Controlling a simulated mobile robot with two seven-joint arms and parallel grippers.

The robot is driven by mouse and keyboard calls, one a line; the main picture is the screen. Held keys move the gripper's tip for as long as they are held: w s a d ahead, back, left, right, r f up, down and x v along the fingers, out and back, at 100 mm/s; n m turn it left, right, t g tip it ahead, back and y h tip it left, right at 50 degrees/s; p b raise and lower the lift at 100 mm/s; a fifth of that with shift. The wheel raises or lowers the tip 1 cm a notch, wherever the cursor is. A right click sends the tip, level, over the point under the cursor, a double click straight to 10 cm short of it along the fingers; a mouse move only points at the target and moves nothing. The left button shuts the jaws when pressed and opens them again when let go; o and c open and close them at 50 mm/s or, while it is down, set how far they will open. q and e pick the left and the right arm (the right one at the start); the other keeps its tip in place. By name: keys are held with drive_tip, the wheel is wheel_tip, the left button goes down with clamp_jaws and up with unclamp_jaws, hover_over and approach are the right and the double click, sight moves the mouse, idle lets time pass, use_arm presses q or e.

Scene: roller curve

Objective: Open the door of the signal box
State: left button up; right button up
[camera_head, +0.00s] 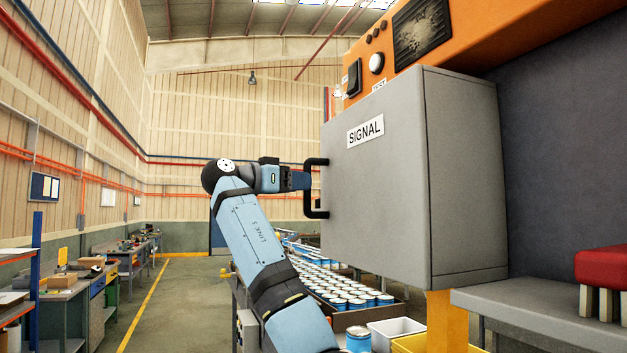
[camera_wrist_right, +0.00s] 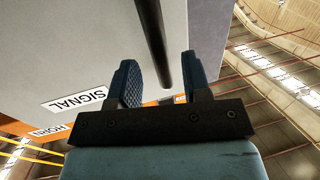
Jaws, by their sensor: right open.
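The signal box (camera_head: 465,180) is a grey metal cabinet. Its door (camera_head: 375,215), labelled SIGNAL, looks closed, with no gap showing. A black bar handle (camera_head: 316,213) stands out at the door's left edge. My right gripper (camera_head: 306,181) is at the middle of the handle, coming from the left. In the right wrist view, the open fingers (camera_wrist_right: 158,66) stand on either side of the handle bar (camera_wrist_right: 152,35), with space visible beside it. Whether either finger touches the bar cannot be told. My left gripper is not in view.
An orange panel (camera_head: 440,45) with a white button sits above the box. Below are rows of blue-and-white cans (camera_head: 345,295) and a white bin (camera_head: 395,328). A grey shelf (camera_head: 540,310) with a red-topped object (camera_head: 603,268) is at right. The aisle at left is clear.

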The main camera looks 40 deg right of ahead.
drive_tip(key=shift+d+p, duration=0.4)
drive_tip(key=shift+d, duration=2)
clamp_jaws()
